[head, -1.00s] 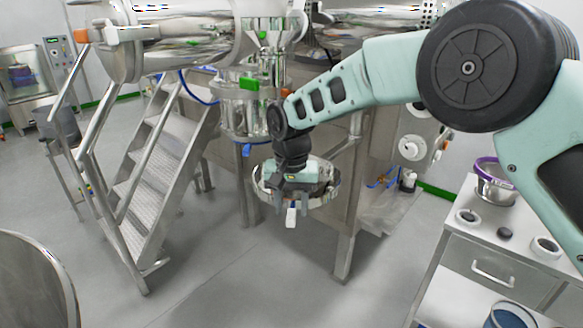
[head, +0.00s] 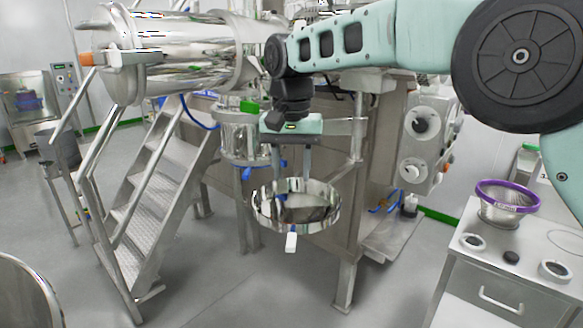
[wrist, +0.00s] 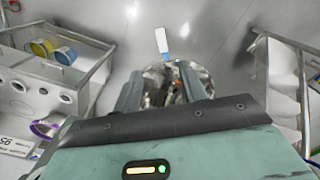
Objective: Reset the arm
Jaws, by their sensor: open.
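My gripper (head: 292,190) is open and points down over a shiny round metal bowl (head: 330,208) in the head view. The gripper body is above the bowl's rim, and its finger ends overlap the bowl's opening in the picture. I cannot tell whether they touch it. In the wrist view the open fingers (wrist: 162,90) straddle part of the bowl (wrist: 185,75). A white tab with a blue end (head: 291,242) sticks out at the bowl's front, and it also shows in the wrist view (wrist: 162,42).
A steel staircase (head: 150,200) with handrails stands to the left. Steel machinery (head: 190,50) is behind my arm. A bench (head: 500,270) with a purple-rimmed sieve (head: 508,200) stands at the right. Grey floor in front is clear.

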